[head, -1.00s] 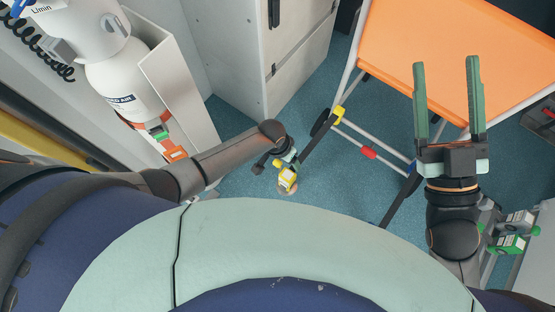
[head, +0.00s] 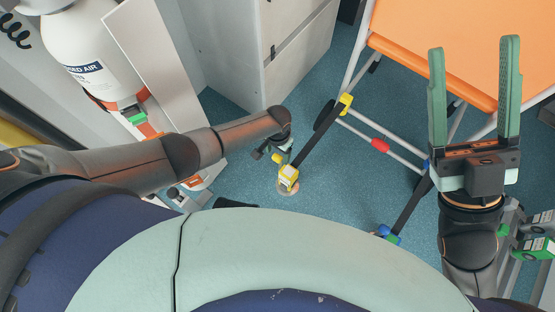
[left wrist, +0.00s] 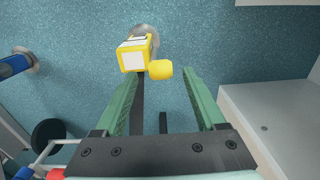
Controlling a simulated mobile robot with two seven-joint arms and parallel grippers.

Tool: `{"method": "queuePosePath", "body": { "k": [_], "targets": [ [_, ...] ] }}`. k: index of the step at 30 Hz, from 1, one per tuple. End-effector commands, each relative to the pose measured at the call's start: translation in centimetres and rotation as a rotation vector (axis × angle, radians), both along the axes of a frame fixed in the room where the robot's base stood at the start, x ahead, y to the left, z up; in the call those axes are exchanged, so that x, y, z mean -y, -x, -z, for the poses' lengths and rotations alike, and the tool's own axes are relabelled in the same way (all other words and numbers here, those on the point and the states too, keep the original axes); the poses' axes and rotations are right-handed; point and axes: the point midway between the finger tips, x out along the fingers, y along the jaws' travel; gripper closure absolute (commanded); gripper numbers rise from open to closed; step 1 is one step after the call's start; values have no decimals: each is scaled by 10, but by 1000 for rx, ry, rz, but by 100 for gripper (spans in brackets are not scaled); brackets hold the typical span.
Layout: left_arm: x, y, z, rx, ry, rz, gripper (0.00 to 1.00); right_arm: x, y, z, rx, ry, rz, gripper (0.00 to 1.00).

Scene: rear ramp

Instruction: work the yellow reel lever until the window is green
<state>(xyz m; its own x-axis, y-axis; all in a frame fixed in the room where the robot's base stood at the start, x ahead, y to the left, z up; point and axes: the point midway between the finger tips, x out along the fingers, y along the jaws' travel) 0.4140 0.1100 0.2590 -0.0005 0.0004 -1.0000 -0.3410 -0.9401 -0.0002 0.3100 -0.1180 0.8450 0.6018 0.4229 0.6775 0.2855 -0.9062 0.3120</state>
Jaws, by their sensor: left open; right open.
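The yellow reel (head: 288,177) stands on a round plate on the floor. A black strap (head: 318,139) runs up from it to the stretcher frame. In the left wrist view the reel (left wrist: 133,56) shows a pale, whitish window face, not green. Its yellow lever knob (left wrist: 160,69) sticks out to the right, between the tips of my left gripper (left wrist: 163,80), which is open; I cannot tell whether they touch. In the head view my left gripper (head: 275,148) is small and partly hidden by my forearm, beside the reel. My right gripper (head: 474,110) is open and empty, raised before the stretcher.
An orange stretcher (head: 450,45) on a pale tube frame fills the upper right. A white cabinet (head: 290,60) stands behind the reel. A gas cylinder (head: 85,50) stands at the left. A blue-green fitting (head: 388,234) ends another strap.

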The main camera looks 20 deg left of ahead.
Motion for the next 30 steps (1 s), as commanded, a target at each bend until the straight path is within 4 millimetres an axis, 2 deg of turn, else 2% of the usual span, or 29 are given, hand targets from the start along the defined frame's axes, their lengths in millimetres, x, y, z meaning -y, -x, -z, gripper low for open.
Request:
{"method": "queuePosePath", "body": {
  "k": [1,6,20,30],
  "targets": [
    [0,0,13,0,-1,0,28,-1,0,12,-1,4,2,31],
    [0,0,28,0,-1,1,28,-3,-1,26,-4,21,9,31],
    [0,0,33,1,0,0,28,-4,-2,31,-12,25,12,31],
    [0,0,33,1,0,0,66,-4,-2,30,-11,18,13,31]
  ]
}}
